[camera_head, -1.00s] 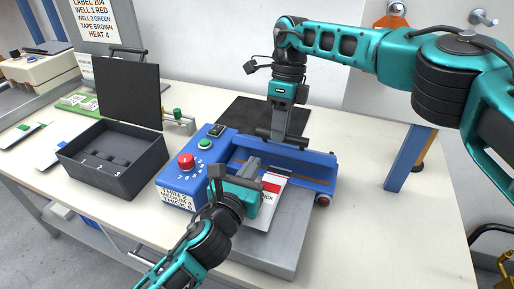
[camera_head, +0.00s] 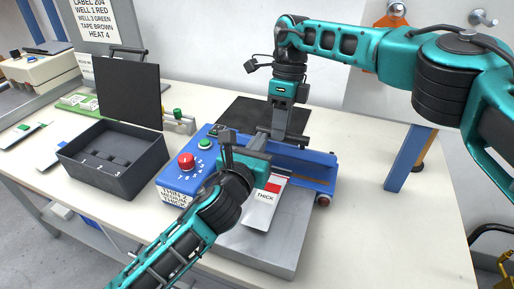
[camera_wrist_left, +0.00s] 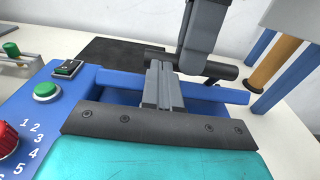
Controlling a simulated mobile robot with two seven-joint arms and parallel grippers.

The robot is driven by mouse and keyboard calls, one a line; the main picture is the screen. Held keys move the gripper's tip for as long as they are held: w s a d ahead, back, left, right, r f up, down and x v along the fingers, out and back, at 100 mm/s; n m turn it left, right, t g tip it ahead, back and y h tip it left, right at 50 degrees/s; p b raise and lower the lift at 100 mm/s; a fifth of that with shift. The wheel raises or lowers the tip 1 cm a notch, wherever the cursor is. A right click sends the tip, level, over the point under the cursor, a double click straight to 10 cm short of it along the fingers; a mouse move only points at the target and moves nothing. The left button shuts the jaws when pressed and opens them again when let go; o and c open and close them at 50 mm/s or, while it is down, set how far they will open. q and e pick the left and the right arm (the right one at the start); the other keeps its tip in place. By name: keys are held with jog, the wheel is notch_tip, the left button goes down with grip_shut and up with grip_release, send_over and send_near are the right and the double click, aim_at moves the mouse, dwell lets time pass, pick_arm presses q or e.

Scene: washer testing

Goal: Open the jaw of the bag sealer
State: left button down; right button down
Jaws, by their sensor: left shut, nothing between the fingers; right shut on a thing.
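The bag sealer is a blue machine (camera_head: 175,183) with a red knob and a green button; it also shows in the left wrist view (camera_wrist_left: 45,115). Contact with the jaw cannot be told.
A dark open box (camera_head: 115,175) with numbered wells stands left of the sealer. A black panel (camera_head: 128,92) stands behind it. A dark mat (camera_head: 240,112) lies behind the sealer. The tabletop is free to the right (camera_head: 365,200).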

jog(key=shift+d+f, duration=0.25)
jog(key=shift+f, duration=0.2)
jog(key=c, duration=1.4)
grip_release()
jog(key=shift+o, duration=0.8)
jog(key=shift+w+f, duration=0.15)
jog(key=shift+w, duration=0.05)
jog(key=shift+o, duration=1.3)
jog(key=shift+a+r, duration=0.15)
jog(key=shift+r, duration=0.05)
